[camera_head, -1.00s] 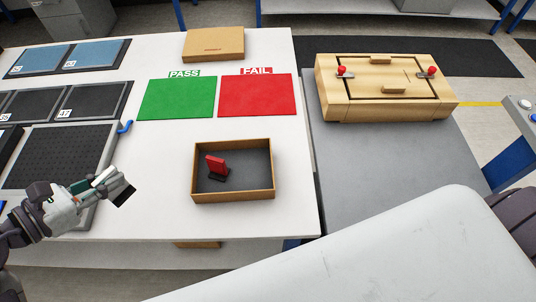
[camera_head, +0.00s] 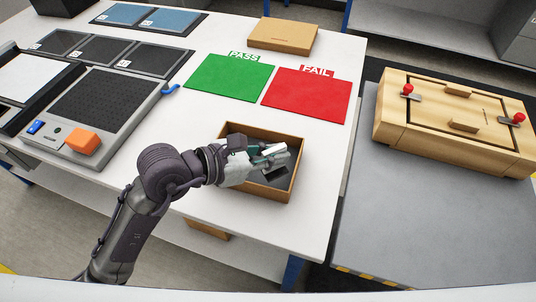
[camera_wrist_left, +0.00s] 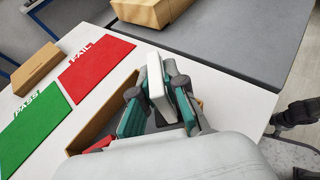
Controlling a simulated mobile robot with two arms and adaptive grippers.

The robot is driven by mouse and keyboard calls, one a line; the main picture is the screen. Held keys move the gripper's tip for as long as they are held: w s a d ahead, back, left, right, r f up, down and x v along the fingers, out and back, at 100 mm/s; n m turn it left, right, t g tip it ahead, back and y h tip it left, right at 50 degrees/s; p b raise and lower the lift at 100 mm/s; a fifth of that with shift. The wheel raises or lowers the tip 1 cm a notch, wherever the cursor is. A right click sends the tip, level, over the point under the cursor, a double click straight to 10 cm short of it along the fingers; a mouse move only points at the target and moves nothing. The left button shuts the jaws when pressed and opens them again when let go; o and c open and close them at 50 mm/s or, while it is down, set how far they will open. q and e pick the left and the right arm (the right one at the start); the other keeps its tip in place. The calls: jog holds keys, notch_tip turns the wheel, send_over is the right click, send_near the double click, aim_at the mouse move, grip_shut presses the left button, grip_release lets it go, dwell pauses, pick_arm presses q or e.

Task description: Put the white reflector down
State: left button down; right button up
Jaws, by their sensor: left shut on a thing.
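My left gripper (camera_head: 272,156) is above the open brown box (camera_head: 233,127) on the white table. In the left wrist view, its fingers (camera_wrist_left: 156,95) are shut on the white reflector (camera_wrist_left: 157,85), a white block with rounded edges. The reflector also shows between the fingertips in the head view (camera_head: 272,149). Part of the box's inside is hidden by the gripper. A bit of a red thing (camera_wrist_left: 100,144) shows low in the box in the left wrist view.
A green PASS mat (camera_head: 228,79) and a red FAIL mat (camera_head: 307,94) lie behind the box. A closed cardboard box (camera_head: 283,36) stands at the back. A wooden case (camera_head: 455,110) with red knobs is on the grey table at right. A machine with an orange block (camera_head: 83,142) is at left.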

pick_arm(q)
jog(key=w+f, duration=0.1)
jog(key=w, duration=0.1)
jog(key=w+f, duration=0.2)
jog(key=w, duration=0.1)
jog(key=shift+w+a+f, duration=0.2)
jog(key=shift+w+a, duration=0.1)
jog(key=shift+w, duration=0.05)
jog(key=shift+w+f, duration=0.15)
jog(key=shift+f, duration=1.9)
jog(key=shift+f, duration=0.2)
jog(key=c, duration=1.5)
grip_release()
jog(key=shift+r, duration=0.15)
jog(key=b+v, duration=0.1)
jog(key=v, duration=1)
jog(key=shift+s+a+r, duration=0.2)
jog(key=shift+s+a, duration=0.15)
jog(key=shift+a, duration=0.05)
